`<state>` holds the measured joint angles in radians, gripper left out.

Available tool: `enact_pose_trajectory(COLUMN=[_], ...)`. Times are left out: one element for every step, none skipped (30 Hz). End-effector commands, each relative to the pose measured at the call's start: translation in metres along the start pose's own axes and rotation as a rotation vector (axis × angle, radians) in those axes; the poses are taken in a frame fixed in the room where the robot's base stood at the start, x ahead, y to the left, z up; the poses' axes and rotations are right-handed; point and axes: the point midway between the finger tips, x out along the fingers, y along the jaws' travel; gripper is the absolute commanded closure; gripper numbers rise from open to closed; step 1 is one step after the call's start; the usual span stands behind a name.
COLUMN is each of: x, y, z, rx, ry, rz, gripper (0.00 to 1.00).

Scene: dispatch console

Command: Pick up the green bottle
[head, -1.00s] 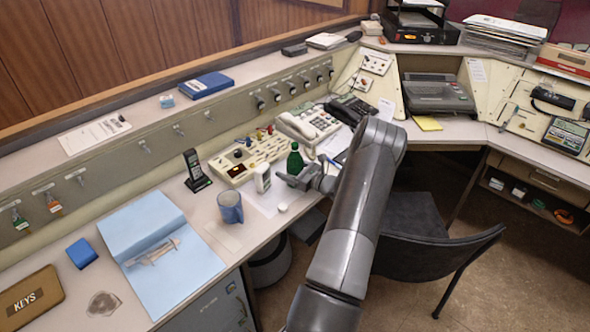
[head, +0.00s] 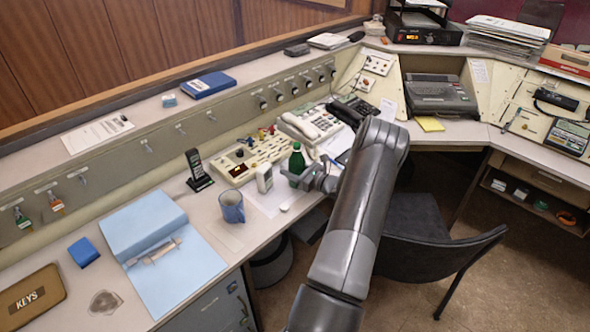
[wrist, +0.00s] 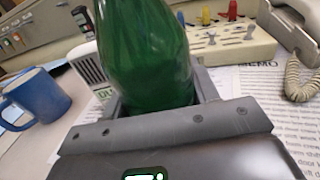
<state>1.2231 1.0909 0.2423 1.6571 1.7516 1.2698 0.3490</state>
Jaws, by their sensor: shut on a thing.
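The green bottle (head: 297,160) stands upright on the desk in the head view, beside a small white device (head: 264,179). In the wrist view the bottle (wrist: 147,50) fills the upper middle, between the fingers. My gripper (head: 300,181) is shut on the lower part of the bottle. It also shows in the wrist view (wrist: 160,100). The gripper body hides the bottle's base, so I cannot tell whether it touches the desk.
A blue mug (head: 231,206) stands to the left of the bottle. A black handset (head: 196,170) stands on its cradle. A telephone (head: 309,126) and a panel with colored knobs (head: 250,158) lie behind. A memo sheet (wrist: 270,85) lies beside the gripper. A chair (head: 425,225) is at right.

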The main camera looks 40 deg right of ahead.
Motion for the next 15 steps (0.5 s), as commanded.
enact_pose_trajectory(x=[0.0, 0.0, 0.0, 0.0, 0.0, 0.0, 0.0, 0.0, 0.0, 0.0, 0.0, 0.0, 0.0, 0.0, 0.0], y=[0.0, 0.0, 0.0, 0.0, 0.0, 0.0, 0.0, 0.0, 0.0, 0.0, 0.0, 0.0, 0.0, 0.0, 0.0], z=[0.001, 0.001, 0.002, 0.002, 0.003, 0.004, 0.006, 0.007, 0.009, 0.011, 0.013, 0.016, 0.019, 0.021, 0.025], rx=[0.0, -0.001, -0.001, -0.001, -0.001, -0.001, -0.001, -0.002, -0.002, -0.002, -0.002, -0.002, -0.003, -0.003, -0.003], ry=[-0.001, -0.001, -0.001, -0.001, -0.001, -0.001, -0.001, -0.001, -0.001, -0.001, -0.001, -0.001, -0.001, -0.001, -0.001], rz=[0.0, 0.0, 0.0, 0.0, 0.0, 0.0, 0.0, 0.0, 0.0, 0.0, 0.0, 0.0, 0.0, 0.0, 0.0], gripper=[0.73, 0.73, 0.73, 0.73, 0.73, 0.73, 0.73, 0.73, 0.73, 0.73, 0.73, 0.73, 0.73, 0.73, 0.73])
